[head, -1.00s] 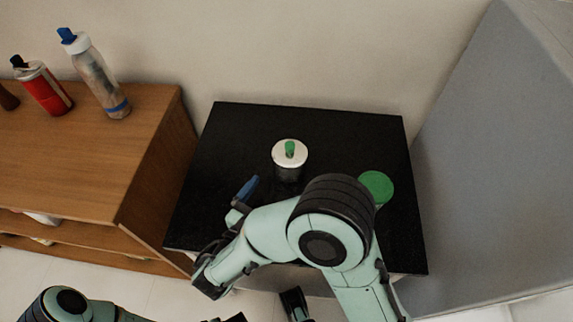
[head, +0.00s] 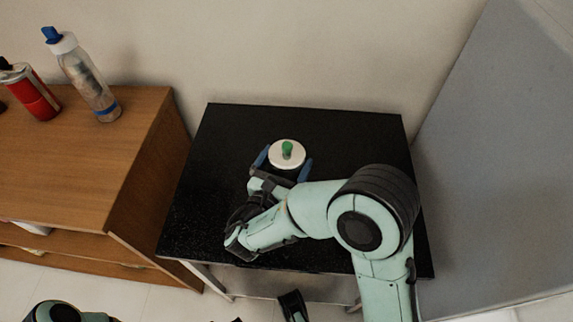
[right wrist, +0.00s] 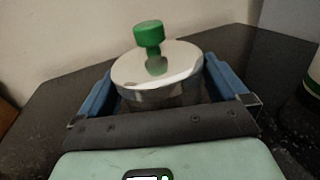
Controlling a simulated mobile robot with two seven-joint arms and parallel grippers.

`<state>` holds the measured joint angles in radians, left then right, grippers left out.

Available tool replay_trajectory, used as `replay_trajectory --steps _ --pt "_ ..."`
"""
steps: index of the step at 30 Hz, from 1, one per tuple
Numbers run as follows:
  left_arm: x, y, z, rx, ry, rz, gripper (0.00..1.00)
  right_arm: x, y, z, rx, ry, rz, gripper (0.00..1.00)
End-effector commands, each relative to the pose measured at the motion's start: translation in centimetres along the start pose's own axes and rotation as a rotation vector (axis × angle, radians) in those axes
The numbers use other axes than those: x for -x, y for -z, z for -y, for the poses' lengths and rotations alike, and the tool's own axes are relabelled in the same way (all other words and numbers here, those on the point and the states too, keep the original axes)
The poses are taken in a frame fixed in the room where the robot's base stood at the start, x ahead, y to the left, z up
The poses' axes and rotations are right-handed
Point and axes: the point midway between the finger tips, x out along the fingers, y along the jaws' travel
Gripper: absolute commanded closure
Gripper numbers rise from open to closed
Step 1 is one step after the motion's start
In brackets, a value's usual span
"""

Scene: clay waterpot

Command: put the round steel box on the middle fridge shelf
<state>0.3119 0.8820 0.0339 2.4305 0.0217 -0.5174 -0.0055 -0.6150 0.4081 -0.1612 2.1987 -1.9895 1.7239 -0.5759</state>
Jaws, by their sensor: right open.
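The round steel box (head: 287,154) stands upright on the black tabletop, with a shiny lid and a green knob. It also shows large in the right wrist view (right wrist: 155,75). My right gripper (head: 283,164) is open, with one blue finger on each side of the box. In the right wrist view, the fingers (right wrist: 160,84) flank the box, and its lower part is hidden by the gripper body. I cannot tell whether the fingers touch it. Part of my left arm shows at the bottom left of the head view, but its gripper is not clearly seen. No fridge shelf is visible.
The black-topped table (head: 225,135) has free room behind and left of the box. A pale container (right wrist: 314,84) is cut off at the right wrist view's right edge. A wooden cabinet (head: 90,165) at left holds a bottle (head: 88,80) and red can (head: 33,95). A grey panel (head: 500,170) rises at right.

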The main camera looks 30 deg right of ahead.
Motion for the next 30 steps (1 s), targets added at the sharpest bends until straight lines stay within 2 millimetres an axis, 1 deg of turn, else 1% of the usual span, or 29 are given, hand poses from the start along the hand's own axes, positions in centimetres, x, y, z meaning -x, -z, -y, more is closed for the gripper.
replay_trajectory --steps 1,4,12,14,15,16,18,26,29,30 --pt "-0.2 0.2 0.1 0.001 0.0 -0.005 1.0 -0.7 0.1 0.0 -0.001 0.003 -0.001 0.0" --pt "-0.3 0.4 0.1 0.001 0.001 -0.011 1.0 -1.6 0.0 0.0 -0.002 0.002 -0.001 0.0" --pt "-0.2 0.5 0.1 0.001 0.001 -0.013 1.0 -1.9 0.0 0.0 0.0 0.0 0.0 0.0" --pt "-0.2 0.4 0.1 0.001 0.001 -0.013 1.0 -1.8 0.0 0.0 0.0 0.0 0.0 0.2" --pt "-0.2 0.4 0.1 0.001 0.001 -0.013 1.0 -1.8 0.0 0.0 0.0 0.0 0.0 0.33" --pt "-0.2 0.4 0.1 0.001 0.001 -0.013 1.0 -1.8 0.0 0.0 0.0 0.0 0.0 0.42" --pt "-0.2 0.4 0.1 0.001 0.001 -0.013 1.0 -1.8 -0.1 0.0 -0.001 0.0 0.0 0.52" --pt "-0.1 0.3 0.0 0.001 0.0 -0.009 1.0 -1.8 -0.3 0.0 -0.002 -0.001 0.0 0.52" --pt "0.3 -0.2 -0.1 -0.001 -0.001 0.005 1.0 -1.8 -1.4 0.0 -0.004 0.0 0.001 0.52" --pt "0.6 -0.6 -0.2 -0.002 -0.001 0.015 1.0 -1.8 -2.1 0.0 -0.006 0.0 0.002 0.52"
